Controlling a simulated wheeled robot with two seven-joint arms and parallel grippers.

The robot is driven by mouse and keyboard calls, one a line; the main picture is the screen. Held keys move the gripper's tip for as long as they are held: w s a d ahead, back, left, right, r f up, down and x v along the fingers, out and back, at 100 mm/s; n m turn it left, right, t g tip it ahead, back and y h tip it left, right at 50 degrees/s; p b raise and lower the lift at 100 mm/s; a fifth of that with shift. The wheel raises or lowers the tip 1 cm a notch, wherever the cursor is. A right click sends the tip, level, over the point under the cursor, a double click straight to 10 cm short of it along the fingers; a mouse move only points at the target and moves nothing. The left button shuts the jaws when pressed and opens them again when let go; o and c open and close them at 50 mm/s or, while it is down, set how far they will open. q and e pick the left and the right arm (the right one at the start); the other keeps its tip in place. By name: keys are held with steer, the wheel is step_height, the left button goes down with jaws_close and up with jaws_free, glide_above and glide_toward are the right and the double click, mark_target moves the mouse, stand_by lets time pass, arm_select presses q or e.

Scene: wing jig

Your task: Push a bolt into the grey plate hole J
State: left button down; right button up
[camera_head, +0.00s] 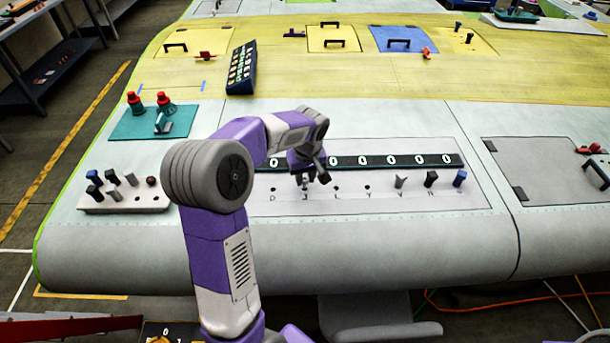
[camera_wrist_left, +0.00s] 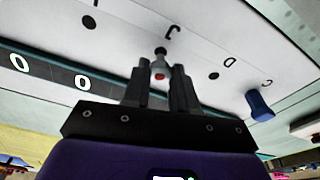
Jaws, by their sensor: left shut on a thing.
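The grey plate (camera_head: 380,200) carries a row of lettered holes. The letter J (camera_wrist_left: 171,32) shows in the left wrist view, with a dark round spot just in front of my fingertips. My left gripper (camera_head: 308,178) is over the plate by J, shut on a small bolt (camera_wrist_left: 160,75) with a reddish end. The bolt is between the fingers; I cannot tell whether its tip is in the hole. Grey (camera_head: 400,182), black (camera_head: 431,178) and blue (camera_head: 459,178) bolts stand at the plate's right. Another blue bolt (camera_wrist_left: 260,104) stands beyond D. My right gripper is not in view.
A black strip with zeros (camera_head: 380,161) runs behind the holes. A pale block (camera_head: 130,203) with several bolts is at the left. A teal board (camera_head: 135,120) with red-topped parts lies behind it. A dark label board (camera_head: 241,68) stands farther back.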

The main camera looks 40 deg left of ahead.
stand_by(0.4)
arm_select(q)
steer(key=shift+f+b, duration=1)
steer(key=shift+f, duration=0.25)
steer(key=c, duration=0.8)
jaws_free()
steer(key=shift+d+r, duration=0.1)
steer(key=r, duration=0.5)
steer(key=d+r, duration=0.1)
steer(key=r, duration=0.1)
steer(key=shift+s+r+p, duration=0.2)
steer(key=shift+s+p, duration=0.15)
steer(key=shift+p, duration=0.05)
